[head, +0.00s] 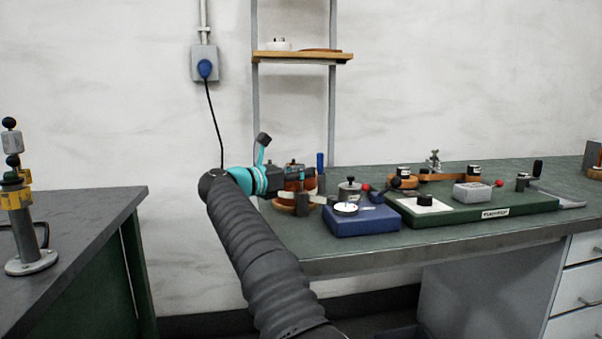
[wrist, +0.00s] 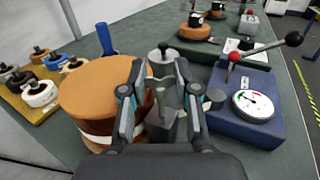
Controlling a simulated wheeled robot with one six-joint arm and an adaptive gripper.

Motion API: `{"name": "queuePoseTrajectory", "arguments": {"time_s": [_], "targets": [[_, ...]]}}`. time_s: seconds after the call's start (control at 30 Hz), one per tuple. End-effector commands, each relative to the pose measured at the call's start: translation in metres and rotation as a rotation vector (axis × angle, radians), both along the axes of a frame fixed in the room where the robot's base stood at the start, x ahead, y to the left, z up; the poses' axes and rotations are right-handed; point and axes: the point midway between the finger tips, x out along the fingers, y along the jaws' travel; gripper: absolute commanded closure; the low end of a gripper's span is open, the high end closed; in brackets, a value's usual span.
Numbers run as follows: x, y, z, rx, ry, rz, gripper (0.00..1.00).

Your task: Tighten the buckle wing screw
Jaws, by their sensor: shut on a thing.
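My gripper (wrist: 160,82) is at the right side of a large brown-topped drum (wrist: 104,88), with one finger on each side of a small grey wing screw (wrist: 161,98). It is shut on the wing screw. A grey block, which looks like the buckle, shows partly below the screw; the fingers hide much of it. In the head view my gripper (head: 306,183) is over the left end of the green bench, and it and the arm hide most of the drum (head: 292,197).
A blue box with a dial gauge (wrist: 252,105) and a red-and-black lever stands close on the right. A grey lidded pot (wrist: 161,55) is just beyond the fingers. A wooden rack of spools (wrist: 40,92) is on the left. A blue upright cylinder (wrist: 104,38) stands behind the drum.

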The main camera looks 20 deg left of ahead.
Motion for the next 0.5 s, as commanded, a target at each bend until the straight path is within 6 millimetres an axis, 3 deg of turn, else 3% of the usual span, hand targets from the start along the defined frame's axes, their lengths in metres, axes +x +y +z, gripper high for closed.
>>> {"name": "queuePoseTrajectory", "arguments": {"time_s": [0.23, 0.27, 0.33, 0.37, 0.5], "targets": [[0.0005, -0.0004, 0.0019, -0.001, -0.003, 0.002, 1.00], [0.0005, -0.0004, 0.0019, -0.001, -0.003, 0.002, 0.68], [0.0004, -0.0005, 0.0018, -0.001, -0.003, 0.002, 0.50], [0.0003, -0.0004, 0.0017, 0.000, -0.002, 0.001, 0.44], [0.0003, -0.0003, 0.0012, 0.000, -0.002, 0.001, 0.44]]}}
